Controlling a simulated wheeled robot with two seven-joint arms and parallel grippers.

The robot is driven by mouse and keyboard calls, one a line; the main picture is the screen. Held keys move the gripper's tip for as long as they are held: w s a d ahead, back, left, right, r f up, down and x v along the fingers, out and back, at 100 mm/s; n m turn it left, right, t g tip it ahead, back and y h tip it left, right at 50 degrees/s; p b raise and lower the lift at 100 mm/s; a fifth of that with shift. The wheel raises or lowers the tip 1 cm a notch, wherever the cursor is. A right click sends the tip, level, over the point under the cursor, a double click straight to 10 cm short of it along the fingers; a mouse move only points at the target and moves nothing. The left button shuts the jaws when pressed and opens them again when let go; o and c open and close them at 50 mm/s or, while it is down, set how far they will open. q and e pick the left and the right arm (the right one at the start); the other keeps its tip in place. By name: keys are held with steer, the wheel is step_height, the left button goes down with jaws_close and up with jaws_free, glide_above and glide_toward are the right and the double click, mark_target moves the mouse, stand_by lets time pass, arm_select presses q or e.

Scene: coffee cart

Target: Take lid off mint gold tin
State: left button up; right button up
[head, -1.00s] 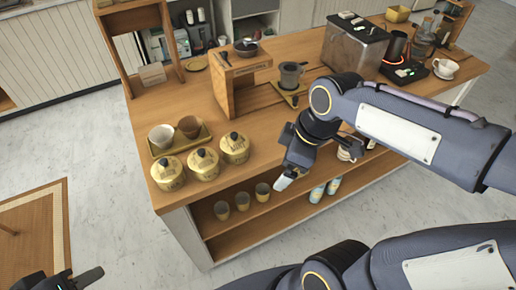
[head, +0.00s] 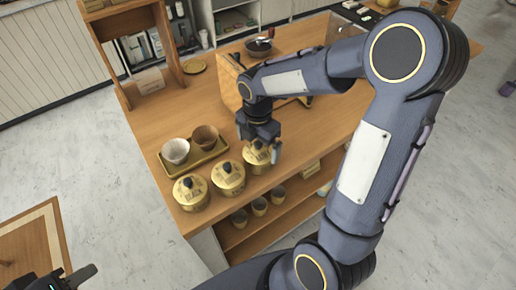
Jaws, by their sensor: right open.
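Three round gold tins with lids and dark knobs stand in a row near the counter's front left edge. The rightmost, the mint tin (head: 257,164), has its lid on; its top is partly hidden by my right gripper. My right gripper (head: 265,148) is open and points down at the mint tin's lid, with one pale fingertip at the tin's right side. Whether it touches the knob is hidden. The middle tin (head: 228,181) and left tin (head: 190,194) are lidded. My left gripper (head: 72,278) is at the bottom left corner, away from the counter; its jaw opening is unclear.
A tray (head: 213,155) holding a white cup (head: 175,150) and a brown cup (head: 205,137) lies behind the tins. A wooden stand (head: 229,88) is behind my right arm. Several small cups stand on the shelf below.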

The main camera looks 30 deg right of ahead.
steer(key=shift+f, duration=0.4)
steer(key=shift+c, duration=0.3)
steer(key=c, duration=0.9)
steer(key=shift+o, duration=0.2)
steer(key=shift+r, duration=0.15)
